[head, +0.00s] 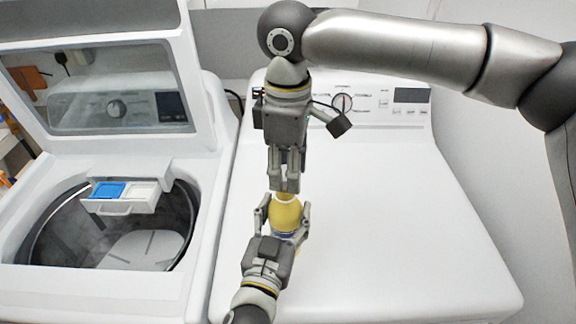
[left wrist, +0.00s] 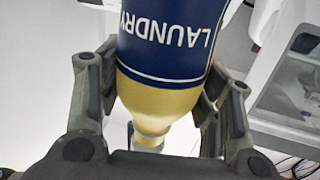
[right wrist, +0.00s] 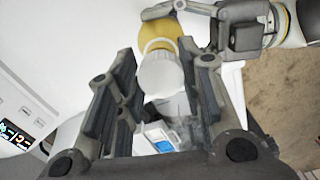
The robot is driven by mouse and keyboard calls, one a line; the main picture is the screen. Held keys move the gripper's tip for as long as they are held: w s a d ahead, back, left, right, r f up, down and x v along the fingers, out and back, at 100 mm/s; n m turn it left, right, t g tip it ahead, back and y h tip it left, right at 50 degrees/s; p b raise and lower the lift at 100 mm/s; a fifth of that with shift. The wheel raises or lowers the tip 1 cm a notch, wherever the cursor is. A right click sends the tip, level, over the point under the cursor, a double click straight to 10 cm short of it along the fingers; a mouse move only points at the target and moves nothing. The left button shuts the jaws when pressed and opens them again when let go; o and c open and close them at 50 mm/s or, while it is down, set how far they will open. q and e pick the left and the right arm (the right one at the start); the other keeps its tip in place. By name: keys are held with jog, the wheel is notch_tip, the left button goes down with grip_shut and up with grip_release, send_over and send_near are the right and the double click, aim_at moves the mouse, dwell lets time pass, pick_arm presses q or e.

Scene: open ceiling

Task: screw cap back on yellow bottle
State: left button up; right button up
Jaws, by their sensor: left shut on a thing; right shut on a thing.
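The yellow bottle (head: 286,214) stands upright over the white machine top, its lower part mostly hidden by my left gripper (head: 283,208). That gripper is shut around the bottle's sides. In the left wrist view the bottle (left wrist: 160,98) shows its dark blue label with the word LAUNDRY. My right gripper (head: 285,184) points straight down from above and is shut on the white cap (right wrist: 161,74). The cap is in line with the bottle's neck, at or touching its mouth. I cannot tell whether the threads are engaged.
An open top-loading washer (head: 205,215) with its lid raised stands at the left. A drawer with a blue compartment (head: 110,190) juts over its drum. The white machine top (head: 400,230) is clear to the right, with a control panel (head: 375,101) behind.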

aim_at(285, 210)
jog(key=shift+f, duration=0.85)
jog(key=shift+f, duration=0.55)
